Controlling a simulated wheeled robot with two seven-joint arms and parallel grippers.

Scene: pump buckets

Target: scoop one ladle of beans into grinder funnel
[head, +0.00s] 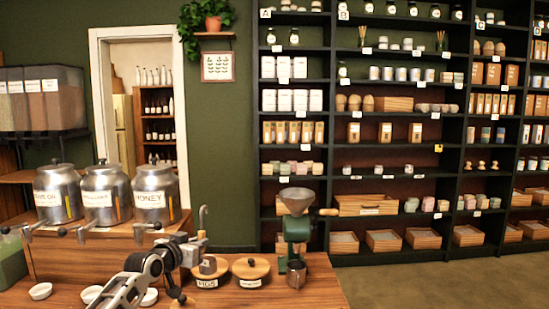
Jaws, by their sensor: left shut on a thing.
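My left gripper (197,246) comes in from the lower left and is shut on the upright handle of a metal ladle (202,217), whose hooked top sticks up above the jaws. The ladle's cup seems to be just below the jaws, at a crock labelled FIGS (207,284); I cannot tell if it is inside or above. Any beans are too small to make out. The green grinder (297,232) stands to the right, with its grey funnel (298,195) open on top and a metal cup (296,274) at its front. My right gripper is not in view.
Three metal pump buckets (103,196) stand on a wooden riser at the left. Small white bowls (41,291) sit at the front left. The grinder's crank (328,212) juts right.

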